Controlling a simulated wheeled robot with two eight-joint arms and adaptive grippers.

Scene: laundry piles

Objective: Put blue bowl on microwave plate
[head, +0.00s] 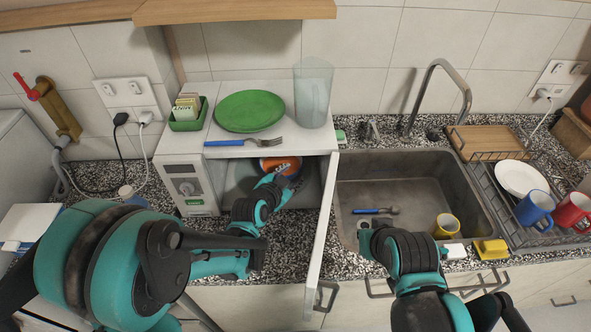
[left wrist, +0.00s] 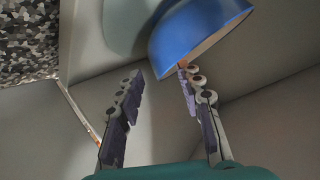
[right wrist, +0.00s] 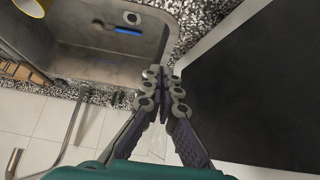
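The blue bowl (head: 279,166), with an orange inside, is in the open microwave (head: 182,172). In the left wrist view the bowl (left wrist: 196,38) is tilted, its rim by my right-hand finger; whether they touch I cannot tell. The microwave plate (left wrist: 122,22) shows as a pale round surface beside the bowl at the top; how the bowl rests on it is unclear. My left gripper (left wrist: 158,75) is open inside the microwave, with nothing between its fingers. My right gripper (right wrist: 163,80) is shut and empty, low between the sink counter and the open door.
The microwave door (head: 322,225) stands open toward me, between my arms. A green plate (head: 249,111), fork (head: 258,142) and clear glass (head: 313,92) stand on the microwave. The sink (head: 405,185) at right holds a yellow mug (head: 446,226). A dish rack (head: 530,215) holds mugs.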

